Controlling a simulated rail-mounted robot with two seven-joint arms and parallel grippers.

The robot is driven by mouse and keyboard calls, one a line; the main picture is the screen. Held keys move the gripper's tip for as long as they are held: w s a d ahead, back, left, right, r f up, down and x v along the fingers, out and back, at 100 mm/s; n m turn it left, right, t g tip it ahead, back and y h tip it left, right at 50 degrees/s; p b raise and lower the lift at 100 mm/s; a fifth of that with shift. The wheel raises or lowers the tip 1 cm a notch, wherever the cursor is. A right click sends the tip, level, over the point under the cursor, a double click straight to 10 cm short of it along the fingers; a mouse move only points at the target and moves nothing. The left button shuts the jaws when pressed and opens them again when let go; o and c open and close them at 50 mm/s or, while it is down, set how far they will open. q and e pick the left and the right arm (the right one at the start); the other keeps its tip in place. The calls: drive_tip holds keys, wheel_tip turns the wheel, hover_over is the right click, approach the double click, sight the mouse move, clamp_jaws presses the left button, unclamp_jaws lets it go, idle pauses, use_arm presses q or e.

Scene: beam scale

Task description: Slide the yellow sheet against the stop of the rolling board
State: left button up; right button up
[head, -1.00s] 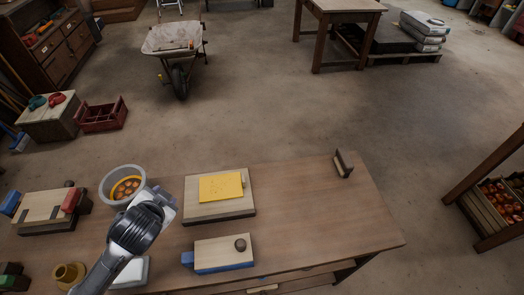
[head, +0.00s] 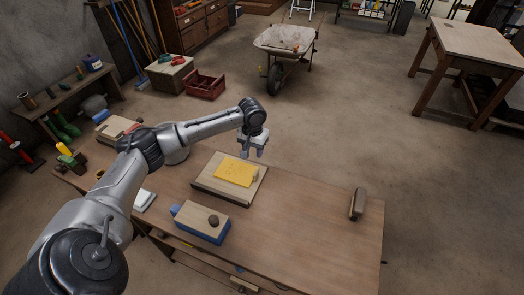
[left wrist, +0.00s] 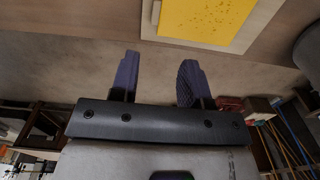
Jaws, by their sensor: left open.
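The yellow sheet (head: 235,172) lies flat on a light wooden board with a dark base (head: 207,187), on the workbench. A small pale block (head: 256,174) stands at the sheet's right end; I cannot tell whether they touch. My left gripper (head: 252,153) is open and empty above the far edge of the board, beyond the sheet. In the left wrist view, the two fingers (left wrist: 157,78) are spread apart, and the sheet (left wrist: 205,18) and part of the board (left wrist: 150,28) show past their tips. My right gripper is out of view.
A dark upright bracket (head: 356,204) stands at the right end. The bench between board and bracket is clear. A wheelbarrow (head: 284,45) stands on the floor behind.

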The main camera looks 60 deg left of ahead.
sight(255, 173)
use_arm(q)
drive_tip(key=f, duration=1.4)
drive_tip(key=shift+w+d, duration=0.15)
drive_tip(key=shift+d, duration=0.15)
clamp_jaws()
